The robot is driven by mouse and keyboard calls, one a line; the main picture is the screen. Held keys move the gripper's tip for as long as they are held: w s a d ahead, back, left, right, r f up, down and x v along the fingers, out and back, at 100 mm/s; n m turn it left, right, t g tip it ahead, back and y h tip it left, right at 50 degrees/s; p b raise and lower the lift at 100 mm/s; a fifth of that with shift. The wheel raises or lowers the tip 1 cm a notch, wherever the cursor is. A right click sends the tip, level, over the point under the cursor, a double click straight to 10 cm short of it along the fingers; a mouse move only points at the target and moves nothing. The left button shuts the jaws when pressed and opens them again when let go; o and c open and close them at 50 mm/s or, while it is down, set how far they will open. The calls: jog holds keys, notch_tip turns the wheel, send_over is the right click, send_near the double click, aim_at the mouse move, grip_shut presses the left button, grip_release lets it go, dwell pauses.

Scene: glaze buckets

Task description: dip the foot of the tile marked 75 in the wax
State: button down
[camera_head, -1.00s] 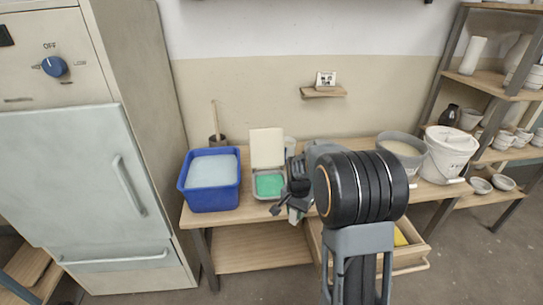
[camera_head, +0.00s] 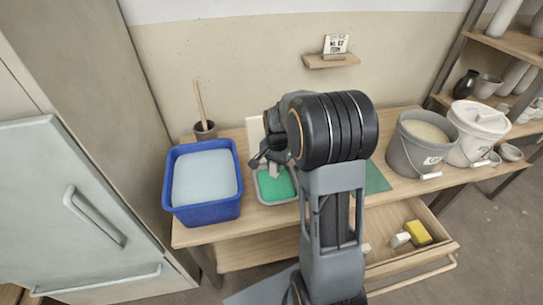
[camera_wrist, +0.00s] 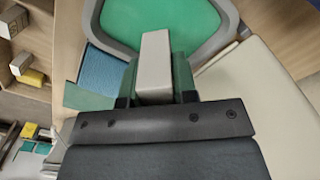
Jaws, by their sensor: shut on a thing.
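My gripper (camera_wrist: 155,88) is shut on a pale, block-like tile (camera_wrist: 155,58) that sticks out beyond the fingers. No number is readable on it. In the head view the tile (camera_head: 274,171) shows below my gripper, at the near side of the cream panel. The green wax (camera_head: 276,186) lies in a grey-rimmed pan (camera_head: 261,196) on the table. In the wrist view the green wax (camera_wrist: 172,22) is just beyond the tile's end. I cannot tell whether the tile touches the wax. My arm hides part of the pan.
A blue tub (camera_head: 202,213) stands left of the pan. A cream panel (camera_head: 255,130) stands behind it. A grey bucket (camera_head: 405,155) and a white bucket (camera_head: 475,150) are at the right. An open drawer (camera_head: 440,248) with a yellow sponge (camera_head: 418,232) juts out in front.

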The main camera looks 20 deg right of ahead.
jog(key=shift+d+f+b, duration=0.1)
jog(key=shift+f+b, duration=1.65)
jog(key=shift+f, duration=0.25)
jog(key=shift+r+p, duration=0.35)
jog(key=shift+p, duration=0.1)
jog(key=shift+f+b, duration=0.55)
jog(key=shift+f, duration=0.35)
jog(key=shift+f, duration=0.15)
jog(key=shift+f+b, duration=0.6)
jog(key=shift+f, duration=0.15)
jog(key=shift+f, duration=0.1)
jog(key=shift+r+p, duration=1.2)
jog(key=shift+r, duration=0.2)
